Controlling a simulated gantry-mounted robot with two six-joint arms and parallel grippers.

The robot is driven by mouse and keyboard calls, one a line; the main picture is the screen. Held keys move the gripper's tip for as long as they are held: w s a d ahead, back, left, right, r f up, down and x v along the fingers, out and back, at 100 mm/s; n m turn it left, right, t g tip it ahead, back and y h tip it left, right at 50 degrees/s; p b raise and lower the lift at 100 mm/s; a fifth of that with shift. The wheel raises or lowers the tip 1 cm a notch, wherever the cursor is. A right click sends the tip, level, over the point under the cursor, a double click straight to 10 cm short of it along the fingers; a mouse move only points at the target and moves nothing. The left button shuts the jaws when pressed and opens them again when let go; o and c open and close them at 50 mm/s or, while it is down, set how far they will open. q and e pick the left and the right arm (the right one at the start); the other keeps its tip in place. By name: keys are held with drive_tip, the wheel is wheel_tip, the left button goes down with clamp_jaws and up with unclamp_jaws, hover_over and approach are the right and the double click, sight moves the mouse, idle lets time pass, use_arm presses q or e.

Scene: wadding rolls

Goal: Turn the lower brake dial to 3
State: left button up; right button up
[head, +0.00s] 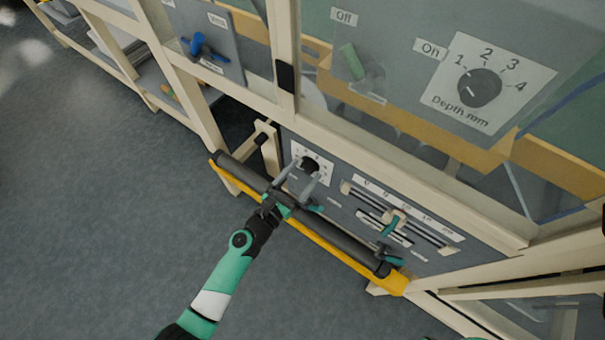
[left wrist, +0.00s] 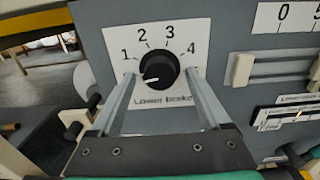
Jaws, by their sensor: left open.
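The lower brake dial is a black round knob (left wrist: 159,70) on a white plate marked 1 to 4, labelled "Lower brake" in the left wrist view. Its white mark points left and slightly down, below the 1. The dial plate also shows in the head view (head: 325,163) on the grey lower panel. My left gripper (left wrist: 158,73) is open, with one finger on each side of the knob. Whether the fingers touch it I cannot tell. In the head view the left gripper (head: 308,169) reaches over the dark roller to the dial and partly covers it. My right gripper is not in view.
A dark roller (head: 345,240) and a yellow rail (head: 330,248) run in front of the panel below my left wrist. Sliders (head: 395,217) sit right of the dial. A "Depth mm" dial (head: 479,88) is higher up. Open floor (head: 100,200) lies left.

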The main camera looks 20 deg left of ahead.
use_arm(q)
drive_tip(key=shift+w, duration=0.25)
clamp_jaws()
drive_tip(key=shift+m, duration=0.4)
drive_tip(key=m+b, duration=0.1)
drive_tip(key=m, duration=0.3)
drive_tip(key=shift+m, duration=0.3)
drive_tip(key=m+b, duration=0.1)
drive_tip(key=m, duration=0.5)
drive_tip(key=shift+m, duration=0.3)
drive_tip(key=m+b, duration=0.2)
drive_tip(key=m, duration=0.4)
drive_tip(key=shift+f, duration=0.1)
drive_tip(key=m+b, duration=0.2)
drive_tip(key=m, duration=0.3)
drive_tip(key=shift+m, duration=0.4)
